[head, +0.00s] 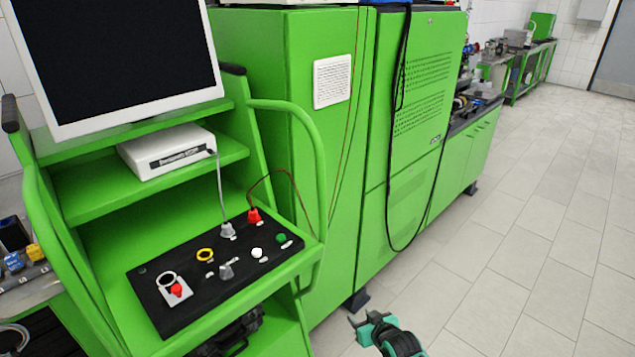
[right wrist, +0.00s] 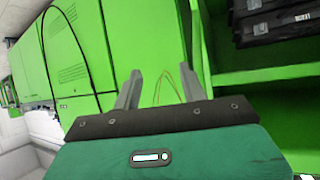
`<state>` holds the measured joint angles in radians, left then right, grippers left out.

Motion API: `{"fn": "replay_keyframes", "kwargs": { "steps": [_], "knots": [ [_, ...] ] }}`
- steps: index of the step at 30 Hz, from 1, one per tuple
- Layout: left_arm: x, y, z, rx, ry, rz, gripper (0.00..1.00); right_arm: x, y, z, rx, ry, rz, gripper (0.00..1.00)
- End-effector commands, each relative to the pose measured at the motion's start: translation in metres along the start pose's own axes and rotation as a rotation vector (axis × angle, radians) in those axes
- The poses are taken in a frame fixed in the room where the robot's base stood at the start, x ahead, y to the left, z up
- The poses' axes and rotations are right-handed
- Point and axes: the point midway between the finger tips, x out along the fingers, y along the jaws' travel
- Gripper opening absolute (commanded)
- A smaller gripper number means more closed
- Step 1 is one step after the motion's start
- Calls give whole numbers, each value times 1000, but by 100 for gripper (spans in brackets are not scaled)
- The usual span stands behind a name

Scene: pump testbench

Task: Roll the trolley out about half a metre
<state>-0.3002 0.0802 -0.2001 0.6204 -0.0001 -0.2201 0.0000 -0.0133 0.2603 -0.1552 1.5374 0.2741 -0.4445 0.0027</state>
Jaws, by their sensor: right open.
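The green trolley (head: 232,307) stands at the left in the head view. It carries a monitor, a white box on a shelf and a black control panel, with a curved green handle tube (head: 312,150) on its right side. My right gripper (head: 366,317) is at the bottom centre of the head view, to the right of the trolley and apart from it. In the right wrist view its two fingers (right wrist: 158,88) are spread and nothing is between them. Green trolley shelving (right wrist: 255,77) shows at the right there. My left gripper is not in view.
A tall green cabinet (head: 408,130) stands right behind the trolley, with a black cable hanging down its front. A bench with parts (head: 20,290) is at the far left. The tiled floor (head: 540,230) at the right is clear.

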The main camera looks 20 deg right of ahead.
Motion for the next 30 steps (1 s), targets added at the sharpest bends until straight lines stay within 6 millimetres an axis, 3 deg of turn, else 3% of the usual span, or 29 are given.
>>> {"fn": "replay_keyframes", "kwargs": {
  "steps": [1,6,12,18,24,30],
  "knots": [
    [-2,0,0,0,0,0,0,-6,-1,-30,-4,41,-8,42],
    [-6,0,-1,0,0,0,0,-28,-7,-114,-13,161,-39,42],
    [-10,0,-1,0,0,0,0,-67,-19,-204,-31,299,-83,42],
    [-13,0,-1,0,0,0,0,-116,-35,-280,-57,427,-131,42],
    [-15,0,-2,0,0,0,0,-152,-48,-322,-78,506,-166,42],
    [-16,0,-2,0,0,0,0,-162,-52,-335,-85,529,-175,42]
  ]
}}
